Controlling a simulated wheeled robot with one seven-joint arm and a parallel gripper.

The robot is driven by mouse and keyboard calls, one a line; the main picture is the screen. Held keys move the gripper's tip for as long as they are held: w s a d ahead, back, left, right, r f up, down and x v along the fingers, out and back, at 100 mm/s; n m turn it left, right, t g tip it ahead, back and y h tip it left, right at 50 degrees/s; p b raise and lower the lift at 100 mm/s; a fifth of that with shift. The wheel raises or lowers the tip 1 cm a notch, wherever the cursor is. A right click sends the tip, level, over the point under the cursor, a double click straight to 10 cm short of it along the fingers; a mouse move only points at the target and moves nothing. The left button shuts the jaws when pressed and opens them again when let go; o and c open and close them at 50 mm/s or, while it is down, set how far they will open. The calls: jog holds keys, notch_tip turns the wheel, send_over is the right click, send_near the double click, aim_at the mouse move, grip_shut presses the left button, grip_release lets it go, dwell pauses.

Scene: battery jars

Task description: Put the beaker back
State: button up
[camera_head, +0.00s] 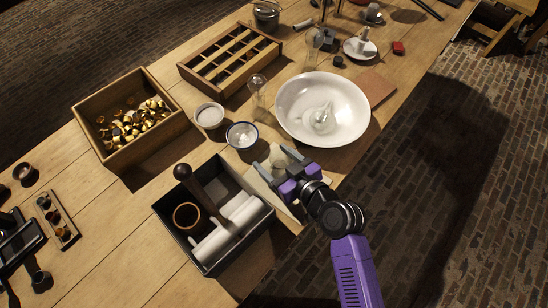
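My gripper (275,163) is over a pale board or cloth (287,207) at the table's near edge, between the dark tray and the white basin. Its two fingers are apart. A small pale shape (277,153) shows between the fingertips; I cannot tell whether they touch it or what it is. No vessel is clearly a beaker. A clear glass vessel (321,118) is in the white basin (355,93). Another clear glass (258,88) stands left of the basin, and a taller one (314,42) stands behind it.
A dark tray (162,213) holds white rolls, a brown cup and a dark-handled tool. Two small bowls (209,116) (242,135) stand behind my gripper. A wooden box (90,122) of brass pieces and a divided wooden rack (188,73) lie farther back. A brown board (378,87) lies beside the basin.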

jog(key=shift+r, duration=0.15)
jog(key=b+v, duration=0.1)
jog(key=v, duration=1.1)
jog(key=shift+s+d+f, duration=0.2)
jog(key=shift+s+d, duration=0.1)
jog(key=s+d+r+m+t+h, duration=0.1)
jog(key=s+d+m+t+h, duration=0.2)
jog(key=s+d+m+h, duration=0.85)
jog(key=s+d+r+n+t+y, duration=0.1)
jog(key=s+d+r+n+y, duration=0.1)
jog(key=s+r, duration=0.6)
jog(key=s+d+n, duration=0.1)
jog(key=s, duration=0.2)
jog(key=shift+s+t+y, duration=0.25)
jog(key=shift+t+y, duration=0.1)
jog(key=shift+t, duration=0.05)
jog(key=shift+f, duration=0.1)
